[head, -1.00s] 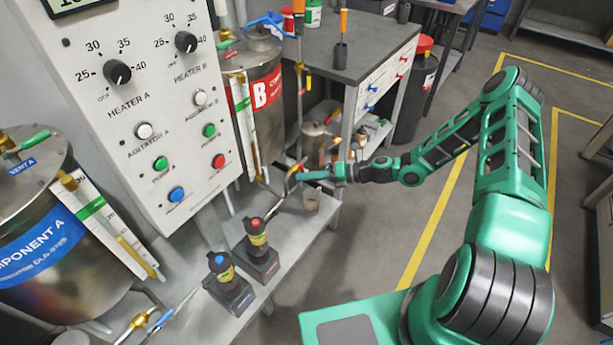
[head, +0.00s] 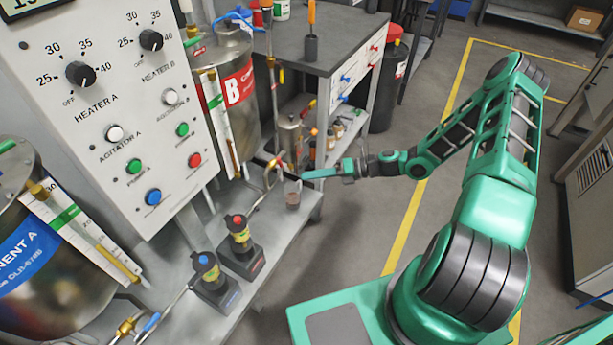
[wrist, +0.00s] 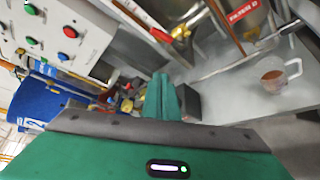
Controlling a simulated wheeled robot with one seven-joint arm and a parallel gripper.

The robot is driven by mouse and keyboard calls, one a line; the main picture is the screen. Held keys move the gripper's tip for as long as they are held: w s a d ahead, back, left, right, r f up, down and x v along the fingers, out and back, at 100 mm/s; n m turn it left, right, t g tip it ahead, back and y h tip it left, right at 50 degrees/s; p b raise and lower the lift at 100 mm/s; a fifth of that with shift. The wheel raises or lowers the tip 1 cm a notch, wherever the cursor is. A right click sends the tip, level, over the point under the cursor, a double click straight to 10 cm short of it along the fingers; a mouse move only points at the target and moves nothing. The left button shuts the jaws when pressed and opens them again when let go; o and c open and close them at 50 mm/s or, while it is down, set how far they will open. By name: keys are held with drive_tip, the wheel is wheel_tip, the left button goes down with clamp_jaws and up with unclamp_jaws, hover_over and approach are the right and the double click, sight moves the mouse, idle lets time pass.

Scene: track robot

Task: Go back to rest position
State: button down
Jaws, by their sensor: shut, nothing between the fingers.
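My green arm reaches from the lower right toward the shelf of the bench in the head view. My gripper (head: 304,175) is at its end, close beside the small cup (head: 293,194) standing on the grey shelf (head: 262,225). In the wrist view my gripper (wrist: 162,98) shows its green fingers together, with nothing held. The cup (wrist: 278,75) is a clear, handled one with brownish-red contents, to the right of the fingers and apart from them.
The control panel (head: 125,185) with knobs and buttons stands at left. Tank B (head: 238,85) and tank A (head: 35,255) flank it. Two small pumps (head: 240,235) sit on the shelf. A grey workbench (head: 345,40) stands behind. Open floor (head: 350,250) with yellow lines lies right of the shelf.

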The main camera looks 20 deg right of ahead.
idle(0.4)
drive_tip(key=s+d+r+n+g+h, duration=0.6)
drive_tip(key=s+d+r+n+h, duration=0.4)
drive_tip(key=s+d+r+n, duration=0.65)
drive_tip(key=s+d+r+n+h, duration=0.1)
drive_tip(key=s+r+n+h, duration=0.2)
drive_tip(key=s+r+n, duration=0.7)
drive_tip(key=s+r, duration=0.4)
drive_tip(key=s, duration=0.3)
drive_tip(key=shift+s+d+r+n, duration=0.15)
drive_tip(key=shift+d+r+n, duration=0.15)
drive_tip(key=shift+d+n, duration=0.05)
drive_tip(key=c, duration=2.5)
unclamp_jaws()
drive_tip(key=shift+s+r, duration=0.1)
drive_tip(key=shift+s, duration=0.25)
drive_tip(key=o, duration=0.4)
drive_tip(key=shift+s+t, duration=0.25)
drive_tip(key=shift+t, duration=0.05)
